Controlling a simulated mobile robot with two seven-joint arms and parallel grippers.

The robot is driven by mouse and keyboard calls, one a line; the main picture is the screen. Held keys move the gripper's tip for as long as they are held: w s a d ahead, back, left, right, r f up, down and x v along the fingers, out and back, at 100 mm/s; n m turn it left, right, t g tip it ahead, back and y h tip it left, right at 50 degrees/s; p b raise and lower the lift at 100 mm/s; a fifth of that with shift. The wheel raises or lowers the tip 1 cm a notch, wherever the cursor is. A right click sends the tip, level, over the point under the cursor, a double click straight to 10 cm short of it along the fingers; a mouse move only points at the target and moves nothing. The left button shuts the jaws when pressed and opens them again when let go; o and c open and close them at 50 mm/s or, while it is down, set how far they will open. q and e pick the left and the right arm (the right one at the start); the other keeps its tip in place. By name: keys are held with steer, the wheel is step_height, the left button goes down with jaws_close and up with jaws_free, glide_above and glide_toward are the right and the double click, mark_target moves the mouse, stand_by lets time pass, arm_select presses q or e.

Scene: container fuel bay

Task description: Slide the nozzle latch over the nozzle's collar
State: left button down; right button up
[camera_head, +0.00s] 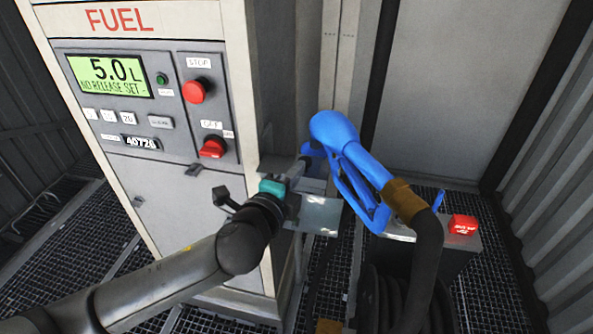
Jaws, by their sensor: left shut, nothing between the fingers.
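The blue nozzle (352,155) stands by the right side of the pump cabinet, its hose end tilted down to the right. A brass-coloured collar (402,200) joins it to the black hose (425,262). A grey metal holder with a flat plate (318,215) is beside the nozzle's front end. My left gripper (303,165) is shut and empty at this holder, just left of the nozzle's blue front end. The arm partly hides the holder, and I cannot make out the latch clearly or tell whether the gripper touches it. My right gripper is not in view.
The fuel pump cabinet (215,30) has a display reading "5.0 L" and "NO RELEASE SET". It carries a red stop button (195,91) and a red rotary switch (212,148). A red block (462,225) sits on a grey box at right. Grated floor and corrugated walls surround these.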

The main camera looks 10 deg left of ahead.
arm_select(q)
steer(key=shift+w+r+p, duration=0.1)
steer(key=shift+w+p, duration=0.2)
steer(key=shift+w, duration=1.2)
steer(key=shift+a, duration=0.1)
steer(key=shift+r, duration=0.1)
